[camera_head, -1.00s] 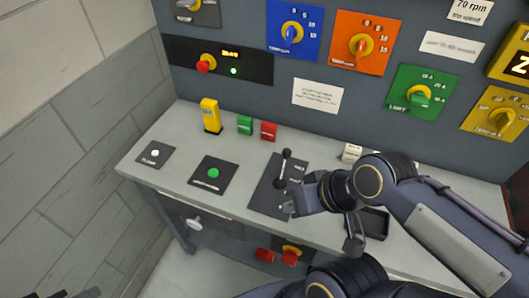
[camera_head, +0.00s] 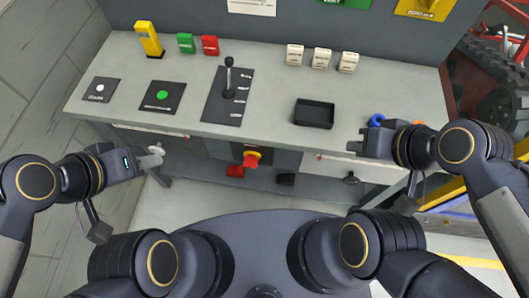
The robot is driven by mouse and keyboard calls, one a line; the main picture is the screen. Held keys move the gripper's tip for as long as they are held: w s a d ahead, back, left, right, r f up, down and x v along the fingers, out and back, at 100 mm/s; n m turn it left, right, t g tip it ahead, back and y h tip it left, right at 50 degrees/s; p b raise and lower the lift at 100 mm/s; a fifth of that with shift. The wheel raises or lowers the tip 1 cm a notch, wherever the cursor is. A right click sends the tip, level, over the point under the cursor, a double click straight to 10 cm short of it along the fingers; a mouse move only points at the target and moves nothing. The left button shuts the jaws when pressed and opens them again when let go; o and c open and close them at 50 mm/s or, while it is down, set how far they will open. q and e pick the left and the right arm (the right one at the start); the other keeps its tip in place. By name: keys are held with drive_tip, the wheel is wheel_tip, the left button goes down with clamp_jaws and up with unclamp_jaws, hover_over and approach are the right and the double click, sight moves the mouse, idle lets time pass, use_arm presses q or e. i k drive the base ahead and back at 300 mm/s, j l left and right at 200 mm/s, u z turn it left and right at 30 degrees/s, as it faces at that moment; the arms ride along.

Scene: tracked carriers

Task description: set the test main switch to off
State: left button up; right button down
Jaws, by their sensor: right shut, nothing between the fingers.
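A red and yellow rotary switch (camera_head: 251,158) is on the front panel below the desk, near the middle. It looks like a main switch, but I can read no label, and its setting is too small to tell. My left gripper (camera_head: 138,161) is at the left, in front of the desk's front, close to a pale handle (camera_head: 154,154). I cannot tell whether they touch or whether its fingers are apart. My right gripper (camera_head: 363,143) is shut and empty at the desk's front edge on the right, well away from the red and yellow switch.
The desk (camera_head: 270,105) carries a black lever (camera_head: 228,80), a black tray (camera_head: 314,113), a green button (camera_head: 163,96) and several small coloured blocks. A black knob (camera_head: 350,179) is on the front at right. A red pedal (camera_head: 236,171) is low down.

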sight(250, 160)
drive_tip(key=k+j+u, duration=0.35)
drive_tip(key=j, duration=0.3)
drive_tip(key=k+j+u, duration=0.2)
drive_tip(key=k+j, duration=0.1)
drive_tip(key=j, duration=0.05)
